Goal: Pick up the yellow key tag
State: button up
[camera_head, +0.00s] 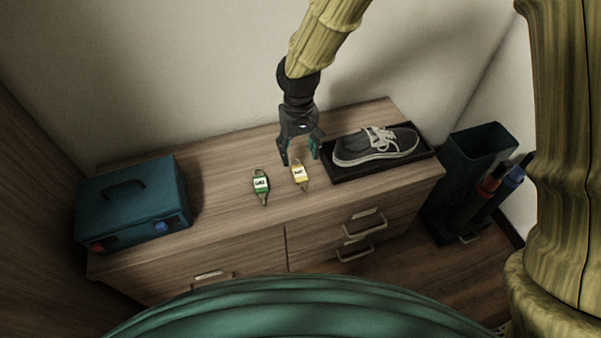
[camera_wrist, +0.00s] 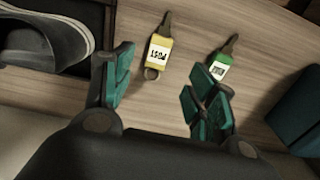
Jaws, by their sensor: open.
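The yellow key tag (camera_head: 299,174) lies flat on the wooden cabinet top, with a white label and a key at its near end. It also shows in the wrist view (camera_wrist: 159,53), between and beyond my fingertips, its ring end toward me. My gripper (camera_head: 301,158) is open and empty, just above and behind the tag in the head view; its teal fingers also show in the wrist view (camera_wrist: 160,72). A green key tag (camera_head: 261,186) lies to the left of the yellow one; in the wrist view it (camera_wrist: 219,66) is partly behind my right-hand finger.
A dark tray (camera_head: 341,177) with a grey shoe (camera_head: 376,146) stands close to the right of my gripper. A teal box (camera_head: 132,203) stands at the cabinet's left end. A dark bin (camera_head: 470,160) stands beyond the right end. The top between box and tags is clear.

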aim_at(299, 172)
notch_tip(299, 172, down, 4)
jog(key=shift+a+r+b, duration=0.1)
jog(key=shift+a+b, duration=0.05)
jog(key=shift+b, duration=0.3)
jog(key=f, duration=0.1)
jog(key=f+b, duration=0.1)
jog(key=f, duration=0.1)
jog(key=f+b, duration=0.1)
jog(key=f, duration=0.1)
jog(key=shift+w, duration=0.3)
jog(key=shift+d+r, duration=0.1)
jog(key=shift+d, duration=0.1)
jog(key=c, duration=1)
